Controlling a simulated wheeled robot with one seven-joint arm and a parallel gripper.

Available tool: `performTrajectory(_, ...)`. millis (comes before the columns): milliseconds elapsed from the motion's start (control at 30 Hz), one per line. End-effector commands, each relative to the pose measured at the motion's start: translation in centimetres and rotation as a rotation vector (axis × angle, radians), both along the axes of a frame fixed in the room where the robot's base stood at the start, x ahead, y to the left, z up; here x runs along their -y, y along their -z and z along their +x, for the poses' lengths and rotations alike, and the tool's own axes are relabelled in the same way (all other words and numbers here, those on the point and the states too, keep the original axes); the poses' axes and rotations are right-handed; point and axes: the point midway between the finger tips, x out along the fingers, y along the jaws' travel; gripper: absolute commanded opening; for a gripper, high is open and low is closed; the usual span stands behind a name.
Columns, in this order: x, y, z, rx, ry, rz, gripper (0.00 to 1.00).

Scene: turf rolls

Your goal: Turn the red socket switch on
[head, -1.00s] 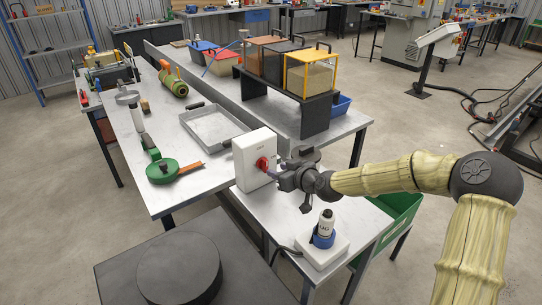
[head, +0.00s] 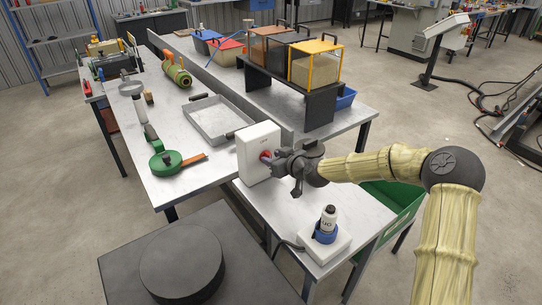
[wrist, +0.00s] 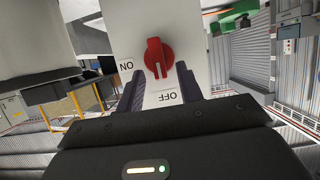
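The red socket switch (head: 265,156) is a red rotary knob on the face of a white box (head: 254,143) standing on the bench. In the wrist view the red knob (wrist: 158,57) has its marked end pointing down toward the OFF label (wrist: 167,97). The ON label (wrist: 126,65) is to its left; both labels read upside down. My gripper (wrist: 159,69) is open, with one dark fingertip on each side of the knob's lower end. Whether the fingers touch the knob I cannot tell. In the head view my gripper (head: 275,160) partly covers the knob.
A blue-and-white plug (head: 326,228) stands on a white socket block in front of the box. A metal tray (head: 216,122) and a green tool (head: 166,163) lie to the left. A green crate (head: 395,205) is below my arm.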

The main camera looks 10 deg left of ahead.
Motion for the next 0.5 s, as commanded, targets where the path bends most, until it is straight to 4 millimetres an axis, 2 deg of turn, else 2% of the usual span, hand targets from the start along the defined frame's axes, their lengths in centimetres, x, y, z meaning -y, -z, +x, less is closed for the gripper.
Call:
performTrajectory(200,-1.26,0.7,1.16,0.0,0.001,0.0,0.36)
performTrajectory(467,-1.29,0.76,1.22,0.0,0.001,0.0,0.36)
performTrajectory(500,-1.29,0.76,1.22,0.0,0.001,0.0,0.28)
